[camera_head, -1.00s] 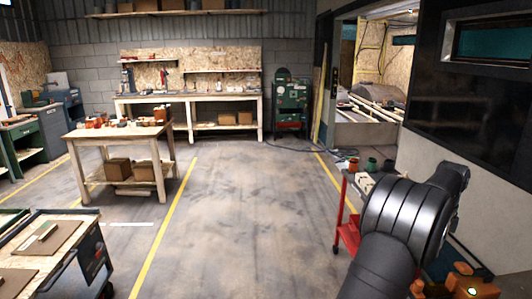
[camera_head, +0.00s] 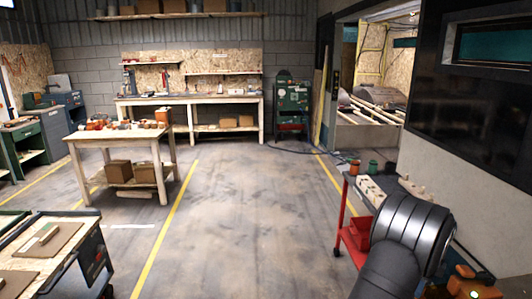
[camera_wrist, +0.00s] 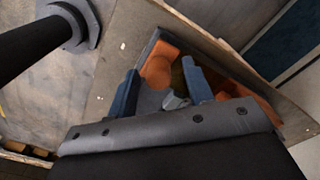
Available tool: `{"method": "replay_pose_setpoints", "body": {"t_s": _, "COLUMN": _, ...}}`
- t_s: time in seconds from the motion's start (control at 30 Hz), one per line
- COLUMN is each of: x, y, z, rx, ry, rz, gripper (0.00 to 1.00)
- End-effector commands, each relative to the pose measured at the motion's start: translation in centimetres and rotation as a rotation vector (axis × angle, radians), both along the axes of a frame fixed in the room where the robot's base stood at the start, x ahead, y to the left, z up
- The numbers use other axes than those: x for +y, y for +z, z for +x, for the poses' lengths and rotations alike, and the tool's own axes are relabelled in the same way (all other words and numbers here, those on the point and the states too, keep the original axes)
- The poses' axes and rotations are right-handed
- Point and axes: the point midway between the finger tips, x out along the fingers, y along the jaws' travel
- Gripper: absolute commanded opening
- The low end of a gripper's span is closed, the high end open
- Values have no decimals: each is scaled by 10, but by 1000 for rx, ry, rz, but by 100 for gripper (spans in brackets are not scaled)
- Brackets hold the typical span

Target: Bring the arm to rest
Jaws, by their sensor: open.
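My arm (camera_head: 410,232) rises from the bottom right of the head view, in front of the red cart; my gripper is not visible there. In the wrist view my gripper (camera_wrist: 159,68) shows as two blue-grey fingers standing apart on a dark body. Behind and between the fingers are orange shapes (camera_wrist: 158,70) and a small grey piece (camera_wrist: 174,101). I cannot tell whether the fingers touch them. I see nothing clearly held.
A red cart (camera_head: 350,238) with a pale block (camera_head: 371,190) and small pots on top stands beside my arm. A wooden table (camera_head: 122,137) is at left, a dark cart (camera_head: 95,258) at bottom left. The middle floor (camera_head: 240,220) is clear.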

Motion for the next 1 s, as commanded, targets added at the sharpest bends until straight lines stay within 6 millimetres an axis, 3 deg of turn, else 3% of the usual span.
{"method": "replay_pose_setpoints", "body": {"t_s": 0.27, "x": 0, "y": 1, "z": 0, "rx": -1, "ry": 0, "rz": -1, "gripper": 47}}
{"method": "replay_pose_setpoints", "body": {"t_s": 0.43, "x": 0, "y": 13, "z": 1, "rx": -2, "ry": 0, "rz": -2, "gripper": 47}}
{"method": "replay_pose_setpoints", "body": {"t_s": 1.0, "x": 0, "y": 123, "z": 2, "rx": -4, "ry": 1, "rz": -4, "gripper": 47}}
